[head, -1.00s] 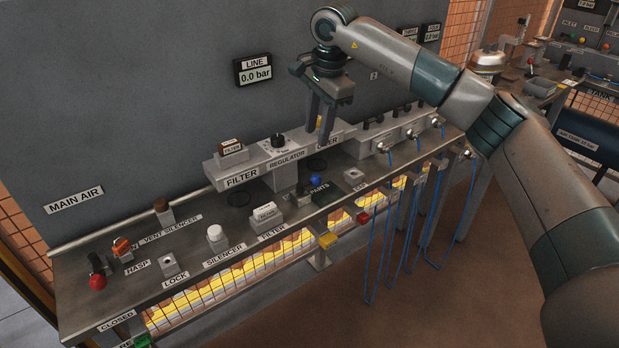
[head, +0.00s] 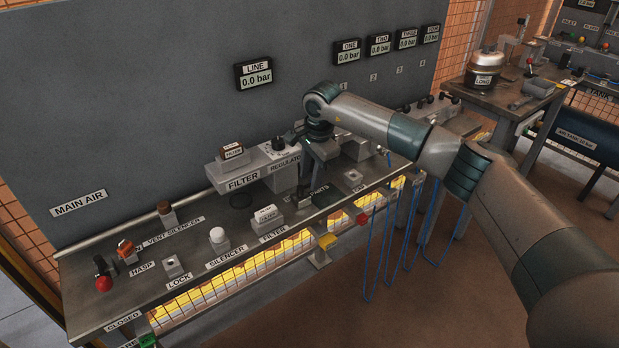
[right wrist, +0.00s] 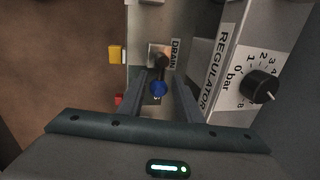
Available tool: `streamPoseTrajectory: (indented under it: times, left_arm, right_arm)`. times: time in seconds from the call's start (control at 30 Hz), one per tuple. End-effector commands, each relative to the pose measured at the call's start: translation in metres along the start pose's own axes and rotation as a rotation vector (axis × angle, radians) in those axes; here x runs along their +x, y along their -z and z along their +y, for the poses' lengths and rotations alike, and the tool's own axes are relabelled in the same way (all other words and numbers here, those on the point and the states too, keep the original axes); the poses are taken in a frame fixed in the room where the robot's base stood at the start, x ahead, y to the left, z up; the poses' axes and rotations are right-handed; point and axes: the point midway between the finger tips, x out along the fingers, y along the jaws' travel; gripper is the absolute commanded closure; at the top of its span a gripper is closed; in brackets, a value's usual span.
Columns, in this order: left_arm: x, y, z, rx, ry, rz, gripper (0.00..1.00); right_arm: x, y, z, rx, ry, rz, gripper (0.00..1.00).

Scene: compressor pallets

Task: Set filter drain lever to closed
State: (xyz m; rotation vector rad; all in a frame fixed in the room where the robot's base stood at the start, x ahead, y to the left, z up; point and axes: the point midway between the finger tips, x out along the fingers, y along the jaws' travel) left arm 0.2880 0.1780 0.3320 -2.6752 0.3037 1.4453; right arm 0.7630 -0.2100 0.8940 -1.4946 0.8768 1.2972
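The drain lever, with a round blue knob (right wrist: 158,89) on a dark stem, stands at a small pale plate (right wrist: 153,50) beside the DRAIN label (right wrist: 174,54) in the right wrist view. My right gripper (right wrist: 160,80) is open, with one finger on each side of the knob. I cannot tell whether either finger touches it. In the head view my right gripper (head: 309,196) points down at the bench in front of the regulator (head: 284,169) and hides the lever. My left gripper is not in view.
The regulator knob (right wrist: 260,87) is close to the right of the fingers in the wrist view. The filter block (head: 232,150) stands left of the gripper. A red-knobbed lever (head: 103,283) is at the bench's far left. Blue hoses (head: 408,235) hang from the front edge.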

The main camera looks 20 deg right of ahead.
Motion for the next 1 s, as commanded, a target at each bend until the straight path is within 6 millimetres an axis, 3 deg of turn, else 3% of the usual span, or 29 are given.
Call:
streamPoseTrajectory:
  times: [0.2, 0.57, 0.7, 1.0]
  left_arm:
    - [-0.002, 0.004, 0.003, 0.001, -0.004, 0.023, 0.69]
    - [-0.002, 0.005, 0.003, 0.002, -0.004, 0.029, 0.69]
    - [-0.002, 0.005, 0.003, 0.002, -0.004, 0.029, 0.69]
    - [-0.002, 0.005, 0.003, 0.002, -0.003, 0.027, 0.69]
  right_arm:
    - [0.018, 0.000, 0.000, 0.001, 0.000, 0.000, 0.68]
    - [0.021, 0.000, 0.000, 0.000, 0.001, 0.001, 0.68]
    - [0.021, 0.000, 0.000, 0.000, 0.001, 0.001, 1.00]
    - [0.021, 0.002, 0.000, 0.004, 0.001, 0.005, 1.00]
